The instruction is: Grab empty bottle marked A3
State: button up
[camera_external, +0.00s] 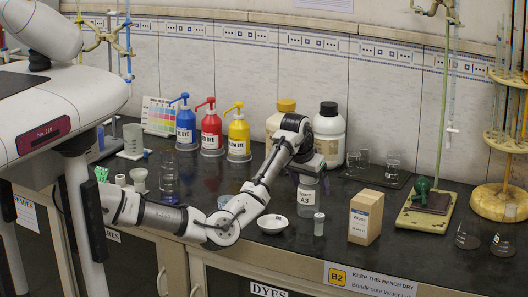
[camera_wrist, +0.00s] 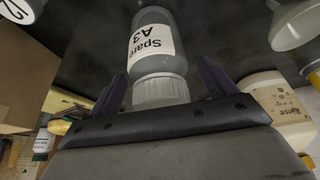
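The clear bottle labelled "Spare A3" (camera_external: 307,197) stands upright on the dark bench, and no contents can be made out in it. My gripper (camera_external: 306,168) is above it, pointing down at its top. In the wrist view the bottle (camera_wrist: 153,45) shows with its label, and its pale ribbed cap (camera_wrist: 160,92) is between my two dark fingers (camera_wrist: 163,88). The fingers are apart, with a gap visible on each side of the cap. My gripper hides the bottle's top in the external view.
A large white bottle with a black cap (camera_external: 329,136) is close behind. Dye bottles (camera_external: 211,131) stand left; a stand base (camera_external: 426,213) is right.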

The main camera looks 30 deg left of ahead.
jog(key=c, duration=1)
jog(key=shift+r, duration=0.1)
jog(key=shift+c, duration=0.2)
